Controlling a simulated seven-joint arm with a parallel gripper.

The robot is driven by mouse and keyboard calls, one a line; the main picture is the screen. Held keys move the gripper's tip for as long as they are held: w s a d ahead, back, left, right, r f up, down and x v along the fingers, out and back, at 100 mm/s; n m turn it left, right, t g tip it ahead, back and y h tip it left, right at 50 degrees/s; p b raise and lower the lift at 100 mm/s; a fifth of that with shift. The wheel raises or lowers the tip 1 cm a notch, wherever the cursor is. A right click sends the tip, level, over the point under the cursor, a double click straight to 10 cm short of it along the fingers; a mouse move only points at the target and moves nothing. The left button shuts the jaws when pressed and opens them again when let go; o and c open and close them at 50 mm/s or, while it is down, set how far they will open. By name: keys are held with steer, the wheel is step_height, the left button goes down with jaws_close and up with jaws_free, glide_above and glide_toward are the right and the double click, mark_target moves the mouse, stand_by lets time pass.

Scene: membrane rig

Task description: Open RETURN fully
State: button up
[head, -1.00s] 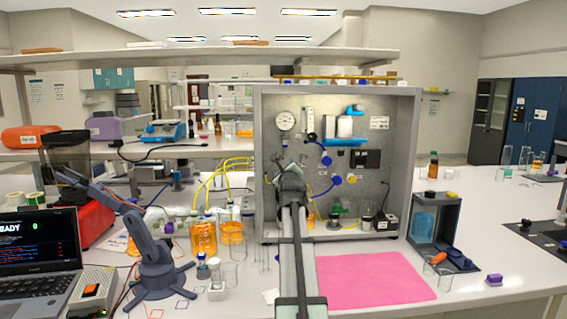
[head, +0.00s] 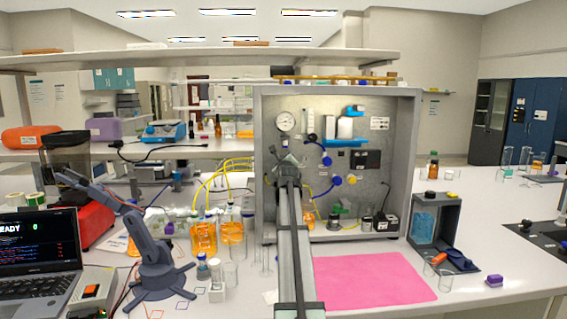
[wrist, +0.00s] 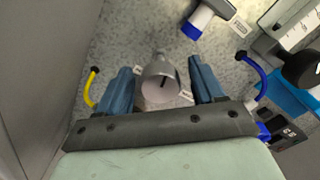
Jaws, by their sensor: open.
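A grey round knob (wrist: 160,80) with a dark pointer line on its face stands out from the metal panel in the wrist view. Pale labels show behind it, too small and covered to read, so I cannot confirm that it is RETURN. My gripper (wrist: 158,70) is open, with one blue finger on each side of the knob and visible gaps between. It also shows in the head view (head: 288,164), in front of the panel's left part, where it hides the knob.
The metal panel (head: 365,105) carries a round gauge (head: 285,122), blue valves and yellow and blue tubes. In the wrist view a white and blue fitting (wrist: 203,20) lies above the right finger. A pink mat (head: 370,280) lies in front; orange bottles (head: 203,238) stand left.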

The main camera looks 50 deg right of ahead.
steer(key=shift+w+d, duration=0.1)
steer(key=shift+w, duration=0.05)
steer(key=shift+c, duration=0.2)
steer(key=c, duration=1)
